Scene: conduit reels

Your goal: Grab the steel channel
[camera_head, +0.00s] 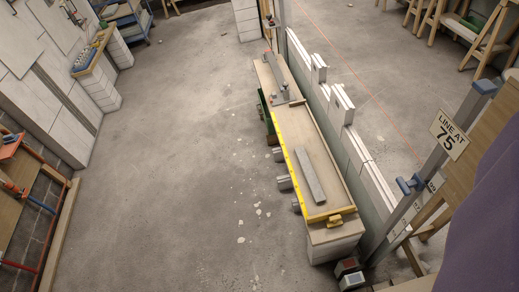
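A long, narrow bench (318,160) with a pale wood top runs from the centre back toward the lower right. A plain grey bar (309,176) lies on its near half, inside a tray-like area with a yellow edge. A second grey metal piece (275,74) lies on the far half, with a small upright part near it. Either could be the steel channel; at this size I cannot tell their profiles. My gripper is not in view, and nothing held shows.
A low block wall (340,125) runs along the bench's right side. A post (440,150) with a "LINE AT 75" sign (449,134) stands at right. Grey cylinders (285,183) jut from the bench's left side. The concrete floor (180,150) left of it is mostly clear, with pale chips.

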